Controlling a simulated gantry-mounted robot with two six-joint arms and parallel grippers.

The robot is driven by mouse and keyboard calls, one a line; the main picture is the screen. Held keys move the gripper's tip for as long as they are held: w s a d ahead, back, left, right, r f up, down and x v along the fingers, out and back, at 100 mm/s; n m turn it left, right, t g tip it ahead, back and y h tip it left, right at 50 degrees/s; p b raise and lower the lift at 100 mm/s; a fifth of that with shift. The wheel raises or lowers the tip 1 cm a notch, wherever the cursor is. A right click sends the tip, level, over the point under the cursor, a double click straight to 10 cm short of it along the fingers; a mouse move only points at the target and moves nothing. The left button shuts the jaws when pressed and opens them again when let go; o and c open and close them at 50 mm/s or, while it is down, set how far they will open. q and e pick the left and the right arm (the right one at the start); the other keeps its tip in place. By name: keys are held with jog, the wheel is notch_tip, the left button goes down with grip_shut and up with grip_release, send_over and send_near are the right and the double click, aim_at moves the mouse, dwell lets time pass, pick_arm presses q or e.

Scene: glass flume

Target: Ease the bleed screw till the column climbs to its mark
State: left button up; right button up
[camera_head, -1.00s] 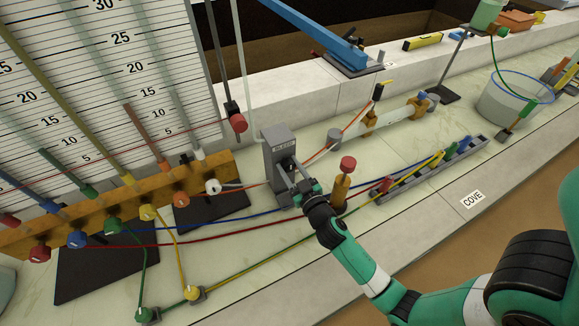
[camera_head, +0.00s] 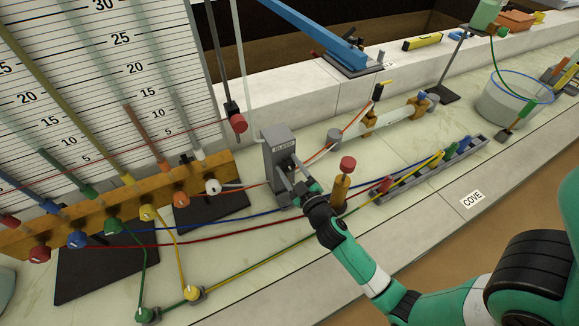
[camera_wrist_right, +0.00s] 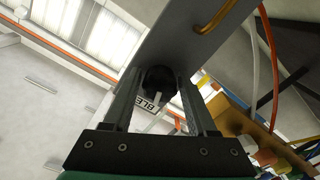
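The grey bleed block (camera_head: 275,150) with a "BLEED" label stands on the pale bench in the head view. Its bleed screw is a black knob (camera_wrist_right: 158,82) on the block's face, in the right wrist view. My right gripper (camera_wrist_right: 160,92) has one finger on each side of this knob, seemingly touching it. The gripper also shows at the block's front in the head view (camera_head: 289,176). A clear upright tube (camera_head: 240,55) rises behind the block; I cannot make out a liquid level in it. A red thread (camera_head: 195,131) crosses the scale board to a red knob (camera_head: 238,123). My left gripper is out of view.
An orange post with a red cap (camera_head: 347,165) stands close right of my right gripper. A grey rack (camera_head: 420,172) lies beyond it. Colored hoses run across the bench left of the block. Colored tubes rise from a wooden manifold (camera_head: 100,208).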

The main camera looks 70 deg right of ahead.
jog(key=shift+o, duration=1)
jog(key=b+v, duration=0.2)
jog(key=v, duration=0.9)
jog(key=shift+s+a+b, duration=0.25)
jog(key=shift+b, duration=0.1)
dwell(5.5)
